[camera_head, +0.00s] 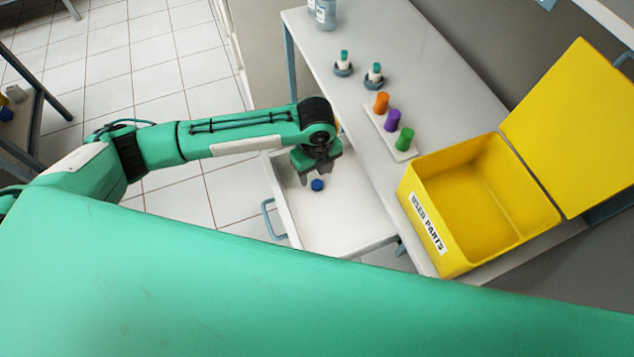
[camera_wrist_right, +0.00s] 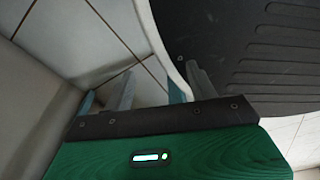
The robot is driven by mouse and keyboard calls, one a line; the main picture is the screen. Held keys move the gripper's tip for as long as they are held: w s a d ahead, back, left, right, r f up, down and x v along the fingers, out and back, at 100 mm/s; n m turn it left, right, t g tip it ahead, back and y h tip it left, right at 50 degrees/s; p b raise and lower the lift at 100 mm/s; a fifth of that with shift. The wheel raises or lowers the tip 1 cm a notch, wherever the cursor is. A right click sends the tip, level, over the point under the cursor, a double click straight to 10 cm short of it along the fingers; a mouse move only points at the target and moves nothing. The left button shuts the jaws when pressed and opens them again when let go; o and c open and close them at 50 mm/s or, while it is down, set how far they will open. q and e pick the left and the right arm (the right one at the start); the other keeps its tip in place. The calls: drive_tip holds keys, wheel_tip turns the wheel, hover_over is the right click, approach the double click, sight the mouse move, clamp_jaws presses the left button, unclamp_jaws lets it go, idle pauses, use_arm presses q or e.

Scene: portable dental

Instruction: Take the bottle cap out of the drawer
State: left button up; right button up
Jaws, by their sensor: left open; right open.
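A small blue bottle cap (camera_head: 317,185) lies on the floor of the open white drawer (camera_head: 345,236), toward its far left part. My left gripper (camera_head: 318,176) points down over the drawer, just above and behind the cap in the head view. Its jaws are open and empty; whether they reach around the cap cannot be told. My right gripper (camera_wrist_right: 152,92) shows in the right wrist view, open with nothing between its fingers, away from the cap.
The table (camera_head: 430,70) beside the drawer holds a yellow open-lidded box (camera_head: 436,250) marked "USED PARTS". A white strip (camera_head: 373,118) bears orange, purple and green cylinders. Two small teal-topped items and clear bottles (camera_head: 325,14) stand farther back.

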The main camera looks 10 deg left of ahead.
sight(317, 184)
use_arm(q)
wheel_tip(317, 184, down, 4)
drive_tip(key=shift+f, duration=0.45)
drive_tip(key=c, duration=1)
drive_tip(key=shift+c, duration=0.2)
use_arm(e)
drive_tip(key=shift+s+d, duration=0.3)
drive_tip(key=shift+d, duration=0.25)
